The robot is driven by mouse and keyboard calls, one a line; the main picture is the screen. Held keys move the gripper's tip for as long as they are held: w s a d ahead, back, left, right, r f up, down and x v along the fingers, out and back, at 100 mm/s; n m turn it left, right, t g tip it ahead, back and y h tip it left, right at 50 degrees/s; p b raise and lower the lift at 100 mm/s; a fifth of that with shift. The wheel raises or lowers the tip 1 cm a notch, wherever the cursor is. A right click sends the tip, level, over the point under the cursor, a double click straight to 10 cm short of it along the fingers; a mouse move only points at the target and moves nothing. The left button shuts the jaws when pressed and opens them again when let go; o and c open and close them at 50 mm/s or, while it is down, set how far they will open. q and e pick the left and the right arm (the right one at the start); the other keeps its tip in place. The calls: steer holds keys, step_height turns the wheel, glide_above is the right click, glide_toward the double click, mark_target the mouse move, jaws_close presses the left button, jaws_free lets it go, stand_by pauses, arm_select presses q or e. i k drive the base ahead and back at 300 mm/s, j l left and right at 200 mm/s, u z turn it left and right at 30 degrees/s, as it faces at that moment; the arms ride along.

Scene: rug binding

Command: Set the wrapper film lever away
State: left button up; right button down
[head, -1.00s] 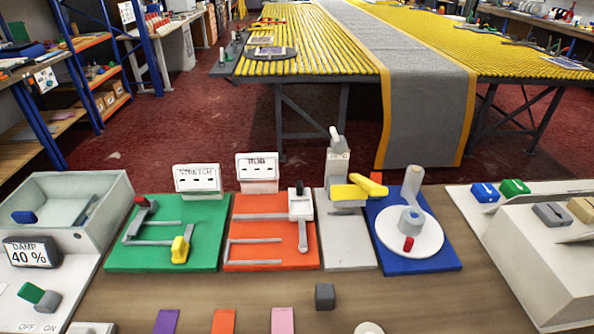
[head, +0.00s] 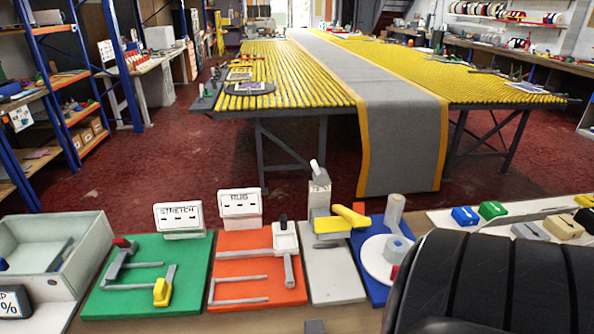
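No part is readably labelled as the film lever. A yellow lever (head: 345,216) sits on a white-topped post on a grey plate (head: 335,278), pointing right. Beside it, a blue plate (head: 361,241) carries a white round turntable (head: 374,264) with a blue-grey hub, a red knob (head: 393,273) and an upright pale roll (head: 394,209). A large black ribbed part, likely my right arm, covers the lower right and the turntable's right side. Neither gripper shows.
A green plate (head: 187,288) with a STRETCH sign has red- and yellow-ended handles. An orange plate (head: 228,266) has a black-knobbed slider. An open pale bin (head: 92,250) stands left. Coloured switches (head: 492,209) sit at right. A roller table (head: 290,100) with a grey rug stands behind.

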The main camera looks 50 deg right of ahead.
mark_target(358, 207)
steer(key=i+j+u, duration=0.3)
steer(key=j, duration=0.35)
steer(key=i+j+u, duration=0.3)
steer(key=j, duration=0.3)
steer(key=i+j+u, duration=0.3)
steer(key=i+j, duration=0.2)
steer(key=i+j+z, duration=0.1)
steer(key=i, duration=0.4)
steer(key=i+j+z, duration=0.1)
steer(key=i+j, duration=0.15)
steer(key=i, duration=0.25)
steer(key=i+j+z, duration=0.1)
steer(key=i, duration=0.4)
steer(key=i+l+z, duration=0.15)
steer(key=z, duration=0.3)
steer(key=i+z, duration=0.65)
steer(key=z, duration=0.2)
steer(key=i+j+z, duration=0.15)
steer(key=z, duration=0.25)
steer(key=i+z, duration=0.3)
steer(key=i, duration=0.5)
steer(key=i+z, duration=0.25)
steer(key=i, duration=0.55)
steer(key=i+z, duration=0.9)
steer(key=i+j+z, duration=0.25)
steer(key=i+z, duration=0.2)
steer(key=i+l+z, duration=0.2)
steer(key=z, duration=0.2)
steer(key=i+z, duration=1.35)
steer(key=i, duration=1)
